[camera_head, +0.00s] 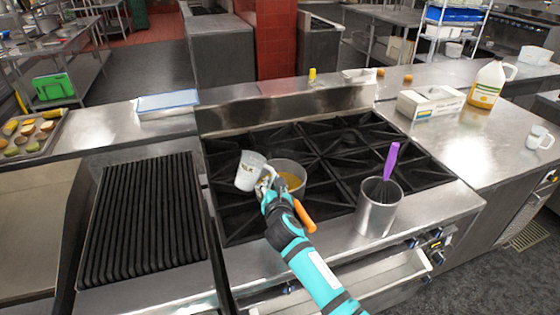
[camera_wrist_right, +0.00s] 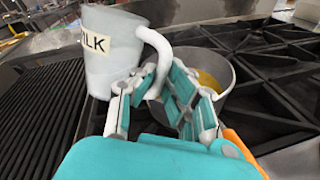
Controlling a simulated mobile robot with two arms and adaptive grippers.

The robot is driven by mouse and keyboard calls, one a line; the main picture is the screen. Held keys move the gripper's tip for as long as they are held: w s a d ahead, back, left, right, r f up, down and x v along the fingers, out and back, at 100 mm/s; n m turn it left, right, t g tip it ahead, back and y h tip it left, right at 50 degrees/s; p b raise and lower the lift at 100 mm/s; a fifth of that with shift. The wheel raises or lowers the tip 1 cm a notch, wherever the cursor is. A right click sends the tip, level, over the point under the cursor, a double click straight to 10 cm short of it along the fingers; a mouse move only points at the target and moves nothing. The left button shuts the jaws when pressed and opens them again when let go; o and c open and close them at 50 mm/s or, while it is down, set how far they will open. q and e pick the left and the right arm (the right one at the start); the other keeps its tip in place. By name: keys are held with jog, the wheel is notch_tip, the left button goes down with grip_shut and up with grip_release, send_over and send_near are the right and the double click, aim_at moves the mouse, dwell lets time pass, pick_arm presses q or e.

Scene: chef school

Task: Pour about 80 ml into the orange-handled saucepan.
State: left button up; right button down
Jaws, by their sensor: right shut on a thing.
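The orange-handled saucepan (camera_head: 291,177) sits on the black stove grate, with yellowish liquid inside. Its orange handle (camera_head: 305,216) points toward the front of the stove. My right gripper (camera_head: 268,185) is shut on the handle of a whitish jug (camera_head: 249,171), which is tilted a little and held at the left side of the saucepan. In the right wrist view the jug (camera_wrist_right: 112,45) bears a MILK label, and the saucepan (camera_wrist_right: 222,70) is behind and right of my fingers (camera_wrist_right: 165,92). No stream of liquid shows. The jug's contents are hidden. My left gripper is not in view.
A steel container (camera_head: 377,212) with a purple-handled tool (camera_head: 390,160) stands at the stove's front right. A ridged grill (camera_head: 143,222) lies to the left. The right counter holds a box (camera_head: 430,103), a large bottle (camera_head: 488,84) and a white cup (camera_head: 538,137).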

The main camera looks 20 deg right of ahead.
jog(key=m+g+y+p, duration=0.1)
jog(key=m, duration=0.1)
jog(key=d+m+y+p, duration=0.1)
jog(key=shift+w+r+m+g, duration=0.1)
jog(key=shift+w+m+g, duration=0.05)
jog(key=shift+m+g, duration=0.25)
jog(key=shift+a+f+m+y, duration=0.2)
jog(key=shift+f+m+y, duration=0.25)
jog(key=shift+m+y, duration=0.15)
dwell(0.5)
jog(key=shift+r+g, duration=0.15)
jog(key=shift+g, duration=0.15)
jog(key=shift+a+r+m+y, duration=0.1)
jog(key=shift+r+m+y, duration=0.1)
jog(key=shift+m+y, duration=0.3)
dwell(0.8)
jog(key=shift+w+d+r+m+y+p, duration=0.1)
jog(key=shift+d+r+m+y+p, duration=0.2)
jog(key=shift+d+m+y+p, duration=0.25)
dwell(0.7)
